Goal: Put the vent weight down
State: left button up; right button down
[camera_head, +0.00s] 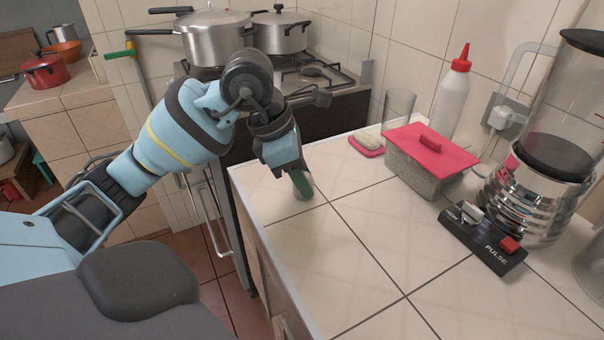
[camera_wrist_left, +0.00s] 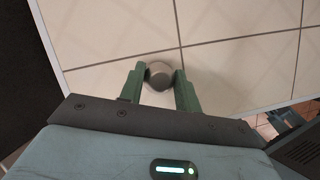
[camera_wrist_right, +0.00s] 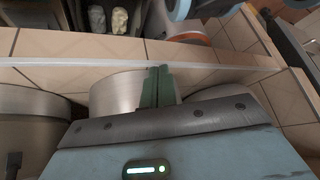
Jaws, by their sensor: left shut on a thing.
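The vent weight (camera_wrist_left: 159,75) is a small grey metal cylinder between the green fingers of my left gripper (camera_wrist_left: 158,80) in the left wrist view.
The tiled counter (camera_head: 345,265) is clear around the left gripper and in front. Behind stand a pink sponge dish (camera_head: 367,148), a pink-lidded container (camera_head: 425,170), a white bottle (camera_head: 451,100) and a blender (camera_head: 540,190). A stove with pots (camera_head: 213,40) lies beyond. Metal pots (camera_wrist_right: 115,92) surround the right gripper.

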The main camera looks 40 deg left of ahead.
pick_arm(q)
jog(key=shift+f, duration=0.2)
jog(key=o, duration=1)
jog(key=shift+r, duration=0.1)
jog(key=shift+r, duration=0.25)
jog(key=p+v, duration=0.1)
jog(key=v, duration=1)
jog(key=shift+s+a+r, duration=0.15)
jog(key=shift+r, duration=0.15)
